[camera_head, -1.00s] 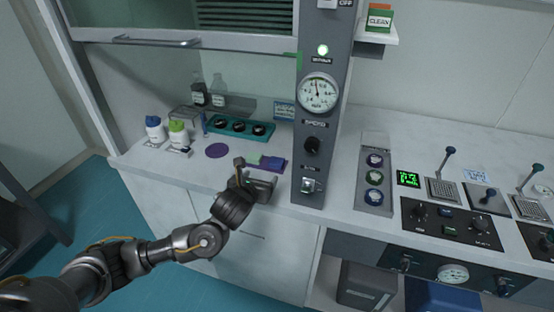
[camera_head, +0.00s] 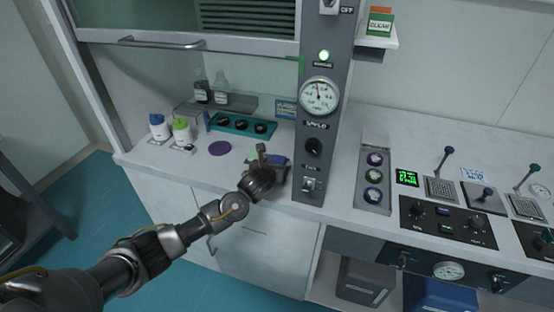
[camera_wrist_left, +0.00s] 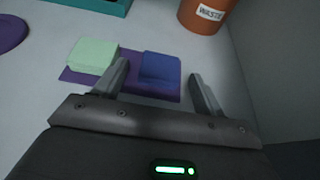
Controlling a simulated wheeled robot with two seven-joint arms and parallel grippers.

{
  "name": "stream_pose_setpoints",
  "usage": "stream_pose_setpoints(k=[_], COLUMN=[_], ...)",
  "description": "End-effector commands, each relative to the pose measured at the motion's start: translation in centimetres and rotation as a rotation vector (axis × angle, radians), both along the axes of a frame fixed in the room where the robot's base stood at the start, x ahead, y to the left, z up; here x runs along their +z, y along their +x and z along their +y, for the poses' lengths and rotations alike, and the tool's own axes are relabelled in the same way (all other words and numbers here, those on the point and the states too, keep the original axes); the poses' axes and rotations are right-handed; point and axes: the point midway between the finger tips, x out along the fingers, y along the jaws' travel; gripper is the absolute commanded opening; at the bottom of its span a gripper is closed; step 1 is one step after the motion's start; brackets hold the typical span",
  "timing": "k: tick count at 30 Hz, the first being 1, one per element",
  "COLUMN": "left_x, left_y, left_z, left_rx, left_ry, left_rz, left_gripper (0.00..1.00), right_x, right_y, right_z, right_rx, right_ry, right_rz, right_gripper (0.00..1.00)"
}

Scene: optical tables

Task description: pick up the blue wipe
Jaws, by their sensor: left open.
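The blue wipe (camera_wrist_left: 160,69) is a small folded blue pad on the right part of a flat purple mat (camera_wrist_left: 122,85) in the left wrist view. A pale green wipe (camera_wrist_left: 94,55) lies to its left on the same mat. My left gripper (camera_wrist_left: 160,85) is open, its two fingers apart on either side of the blue wipe's near part, nothing held. In the head view my left gripper (camera_head: 270,160) is over the mat area and hides most of the wipes. My right gripper is not in view.
An orange-brown waste container (camera_wrist_left: 207,14) stands beyond the blue wipe, near a grey wall on the right. A teal rack (camera_head: 243,126), a purple disc (camera_head: 219,148) and capped bottles (camera_head: 181,131) stand on the bench. A grey instrument column (camera_head: 313,120) rises right of the gripper.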

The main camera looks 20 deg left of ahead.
Motion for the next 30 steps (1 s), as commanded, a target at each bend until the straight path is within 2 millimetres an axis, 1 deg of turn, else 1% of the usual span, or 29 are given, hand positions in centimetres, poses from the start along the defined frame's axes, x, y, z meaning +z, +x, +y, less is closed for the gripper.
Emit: stream_pose_setpoints(k=[3,9,11,20,21,30], left_x=[-0.21,-0.25,-0.26,-0.26,-0.26,0.08], left_y=[0.55,0.58,0.57,0.54,0.54,0.57], left_z=[0.01,0.00,0.00,0.02,0.02,0.04], left_rx=[0.000,0.000,0.000,0.000,0.000,0.000], left_ry=[0.000,0.000,0.000,0.000,0.000,0.000], left_rz=[0.000,-0.001,0.000,0.000,0.000,-0.001], left_gripper=[0.71,0.71,0.64,0.25,0.24,0.23], right_x=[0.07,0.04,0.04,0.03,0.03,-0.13], right_y=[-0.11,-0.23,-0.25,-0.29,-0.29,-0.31], right_z=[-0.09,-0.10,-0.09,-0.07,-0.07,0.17], right_rx=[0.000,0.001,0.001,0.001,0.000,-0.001], right_ry=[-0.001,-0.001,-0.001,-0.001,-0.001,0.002], right_rz=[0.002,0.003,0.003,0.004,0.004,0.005], right_gripper=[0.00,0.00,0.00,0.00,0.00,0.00])
